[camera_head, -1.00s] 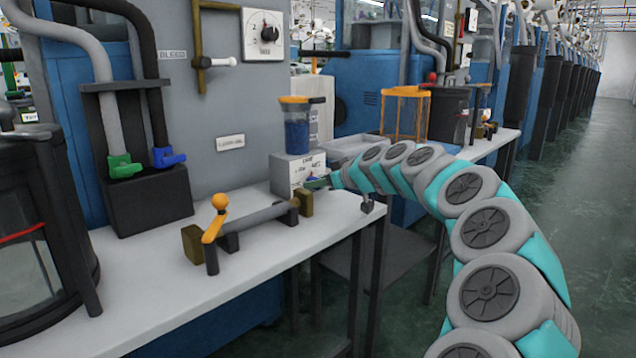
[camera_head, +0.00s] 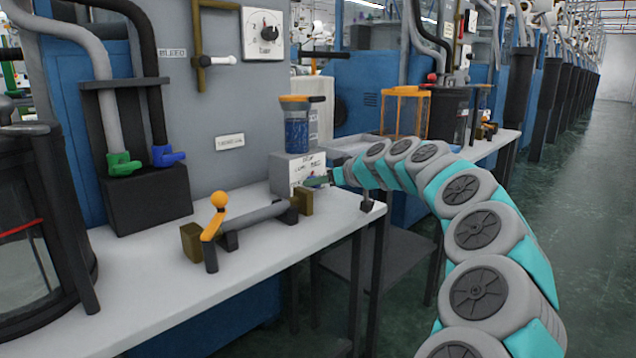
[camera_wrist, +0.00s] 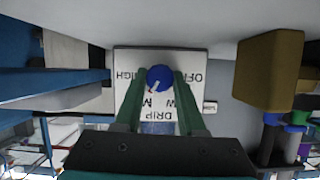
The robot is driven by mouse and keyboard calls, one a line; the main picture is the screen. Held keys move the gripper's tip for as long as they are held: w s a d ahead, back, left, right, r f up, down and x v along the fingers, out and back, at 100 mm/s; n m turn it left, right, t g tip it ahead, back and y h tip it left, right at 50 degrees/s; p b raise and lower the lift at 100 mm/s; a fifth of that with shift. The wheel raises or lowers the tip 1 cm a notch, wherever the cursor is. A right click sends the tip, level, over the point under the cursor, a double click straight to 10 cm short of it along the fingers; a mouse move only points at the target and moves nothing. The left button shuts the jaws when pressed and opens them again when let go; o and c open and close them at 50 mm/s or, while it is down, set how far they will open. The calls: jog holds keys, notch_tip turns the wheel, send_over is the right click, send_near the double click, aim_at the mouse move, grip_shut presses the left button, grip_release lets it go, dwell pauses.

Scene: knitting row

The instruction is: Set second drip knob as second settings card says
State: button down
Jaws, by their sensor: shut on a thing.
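The lettering is upside down there: DRIP, OFF, HIGH, and partly covered words ending in W and starting with M. In the head view, my gripper (camera_head: 318,182) is at the front of the drip box (camera_head: 284,172), below a blue-filled jar (camera_head: 296,128). I cannot make out a settings card.
A metal bar with an orange-knobbed lever (camera_head: 219,200) lies on the white bench (camera_head: 150,285) left of my gripper. A brown block (camera_wrist: 268,70) is close beside my gripper in the wrist view. An orange-framed container (camera_head: 404,112) stands behind my arm. The aisle at right is clear.

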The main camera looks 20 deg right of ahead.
jog(key=c, duration=0.5)
grip_release()
jog(key=shift+s+r, duration=0.1)
jog(key=v, duration=0.7)
jog(key=shift+s+d, duration=0.15)
jog(key=shift+s, duration=0.05)
jog(key=shift+s, duration=0.1)
